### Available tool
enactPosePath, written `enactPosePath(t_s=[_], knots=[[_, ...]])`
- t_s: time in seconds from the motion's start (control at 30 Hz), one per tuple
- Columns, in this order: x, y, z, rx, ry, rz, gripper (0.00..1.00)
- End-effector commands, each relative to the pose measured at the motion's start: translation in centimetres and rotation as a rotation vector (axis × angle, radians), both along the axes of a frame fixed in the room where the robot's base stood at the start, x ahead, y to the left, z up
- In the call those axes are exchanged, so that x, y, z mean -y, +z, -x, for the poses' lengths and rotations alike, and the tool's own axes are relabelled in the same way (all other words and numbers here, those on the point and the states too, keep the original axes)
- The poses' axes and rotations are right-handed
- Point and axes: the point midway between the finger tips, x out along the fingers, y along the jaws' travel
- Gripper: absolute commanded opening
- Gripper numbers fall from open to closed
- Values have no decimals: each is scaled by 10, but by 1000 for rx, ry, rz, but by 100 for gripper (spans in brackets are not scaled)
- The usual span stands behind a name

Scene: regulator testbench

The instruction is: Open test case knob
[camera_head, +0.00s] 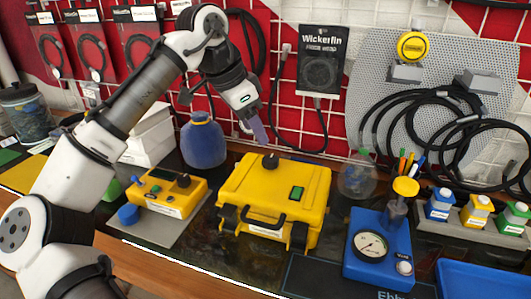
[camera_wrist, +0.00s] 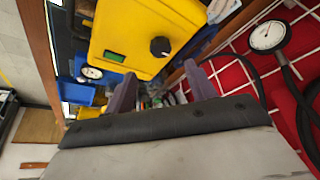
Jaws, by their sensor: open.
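The yellow test case (camera_head: 273,185) stands shut on the dark bench top, with black latches and a handle on its front. Its black knob (camera_head: 270,161) sits on the lid near the back edge, left of a green panel (camera_head: 297,193). In the wrist view the case (camera_wrist: 128,22) fills the top middle, and the knob (camera_wrist: 160,47) lies beyond the fingertips, apart from them. My gripper (camera_head: 260,132) is above and slightly behind the knob, tilted downward. Its two purple fingers (camera_wrist: 158,82) are spread with nothing held between them.
A yellow meter (camera_head: 168,191) on a grey plate is left of the case, with a blue round container (camera_head: 203,143) behind it. A blue gauge unit (camera_head: 379,250) stands at the right. The red wall with a white grid and hanging hoses is close behind.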

Motion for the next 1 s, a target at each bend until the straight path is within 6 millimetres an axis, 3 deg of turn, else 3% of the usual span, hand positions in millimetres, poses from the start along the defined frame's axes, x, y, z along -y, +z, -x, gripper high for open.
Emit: enactPosePath(t_s=[0.2, 0.4, 0.87, 1.0], knots=[[16, -43, -8, 0, 0, -1, 56], [26, -71, -13, 2, 1, -1, 56], [31, -82, -16, 3, 1, 1, 56], [31, -82, -16, 3, 1, 1, 37]])
